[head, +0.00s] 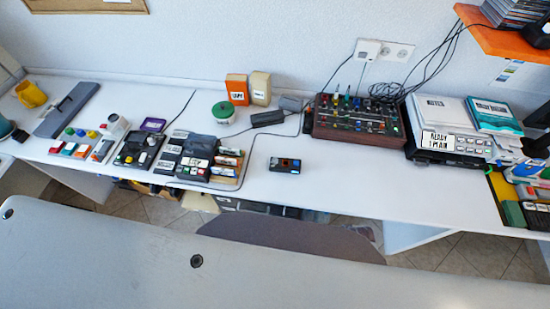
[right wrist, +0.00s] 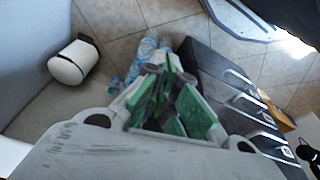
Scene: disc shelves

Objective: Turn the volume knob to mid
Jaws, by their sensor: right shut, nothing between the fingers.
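A wood-sided control box (head: 357,118) with several small coloured knobs, switches and cables stands at the back of the white desk, right of centre. No knob can be read as the volume knob at this size, and no setting can be made out. My right gripper (right wrist: 168,78) shows in the right wrist view, its green-padded fingers shut and empty. It is over the floor area, away from the desk top items. My left gripper is in neither view.
A printer (head: 448,142) with a paper label stands right of the control box. Boxes, button panels and a yellow mug (head: 30,95) fill the desk's left side. Dark drawers (right wrist: 225,85) stand beside my right gripper.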

